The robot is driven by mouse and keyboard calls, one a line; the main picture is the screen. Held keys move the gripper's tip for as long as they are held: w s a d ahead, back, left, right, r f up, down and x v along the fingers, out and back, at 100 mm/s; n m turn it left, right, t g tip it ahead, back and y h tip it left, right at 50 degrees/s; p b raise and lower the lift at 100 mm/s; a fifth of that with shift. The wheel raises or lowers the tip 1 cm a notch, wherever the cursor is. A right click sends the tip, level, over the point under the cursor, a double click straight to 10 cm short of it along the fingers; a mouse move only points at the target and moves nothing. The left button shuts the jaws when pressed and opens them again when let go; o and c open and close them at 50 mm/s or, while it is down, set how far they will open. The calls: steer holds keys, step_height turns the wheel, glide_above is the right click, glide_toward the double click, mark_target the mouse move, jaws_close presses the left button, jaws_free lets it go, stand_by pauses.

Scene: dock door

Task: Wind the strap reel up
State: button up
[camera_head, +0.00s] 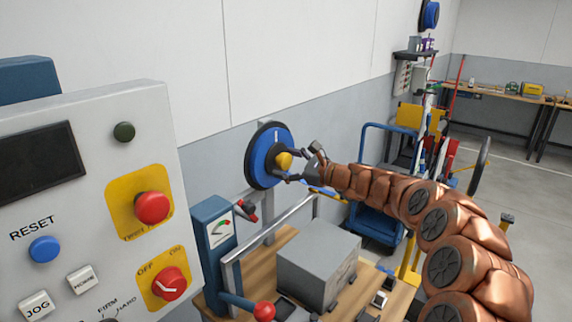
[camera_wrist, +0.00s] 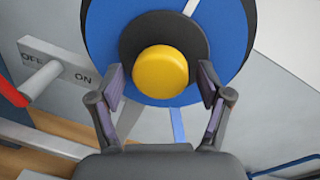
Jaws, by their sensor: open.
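The strap reel (camera_head: 261,155) is a blue disc with a black rim, mounted upright at the wall, with a yellow knob (camera_head: 284,161) at its front. In the wrist view the blue reel face (camera_wrist: 112,32) fills the top, and the round yellow knob (camera_wrist: 160,72) sits on a black hub (camera_wrist: 128,44). A blue strap (camera_wrist: 177,125) hangs below it. My gripper (camera_head: 292,164) is at the knob. In the wrist view my gripper (camera_wrist: 162,90) has its fingers apart, one on each side of the knob, with visible gaps.
A lever beside an OFF/ON plate (camera_wrist: 58,62) stands left of the reel. A control panel (camera_head: 85,200) fills the near left. A grey box (camera_head: 318,265) sits on a wooden bench below my arm. A blue cart (camera_head: 375,225) stands behind my arm. Open floor lies at right.

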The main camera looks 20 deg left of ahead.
steer(key=v, duration=1.1)
steer(key=shift+d, duration=0.35)
steer(key=shift+s, duration=0.1)
